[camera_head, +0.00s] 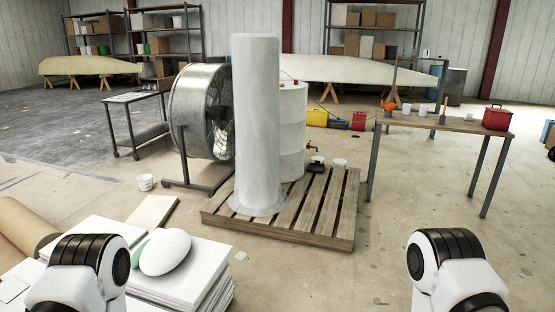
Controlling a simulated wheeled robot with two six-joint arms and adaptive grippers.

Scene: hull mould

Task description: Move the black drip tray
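The black drip tray (316,164) appears as a small dark shape on the wooden pallet (340,242), near its back edge. It lies below the orange tap of the white drum (293,125). A small white container (339,163) stands just to its right. The tray is small in the view, so its inside cannot be made out. My two arms show only as white and black links at the bottom left and bottom right. Both are well apart from the tray, and neither gripper is in view.
A tall pale cylinder (257,125) stands on the pallet and hides part of the drum. A large metal fan (202,112) is left of it. A workbench (445,123) with a red box (497,118) stands right. White sheets (190,275) are stacked front left. Floor right of the pallet is clear.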

